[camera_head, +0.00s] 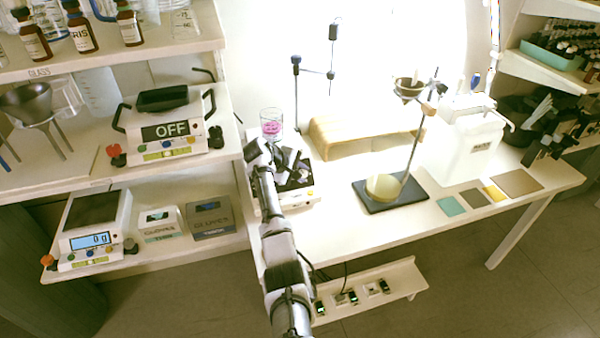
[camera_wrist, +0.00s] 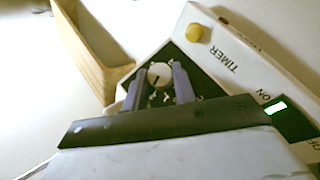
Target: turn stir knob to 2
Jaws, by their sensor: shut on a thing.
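The stir knob (camera_wrist: 159,73) shows in the wrist view as a round pale knob with a dark pointer mark, on a black panel with small white marks. My gripper (camera_wrist: 157,82) has one finger on each side of the knob and is shut on it. The marks are too small and partly covered, so I cannot read the setting. The panel belongs to a white device (camera_wrist: 233,52) lettered TIMER and ON. In the head view my gripper (camera_head: 287,168) is over this device (camera_head: 305,197), and my arm hides much of it and the knob.
A beaker with pink liquid (camera_head: 271,124) stands just behind my gripper. A wooden block or box (camera_head: 355,137) is right of it, then a stand (camera_head: 404,170) with a funnel. Shelves are at left.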

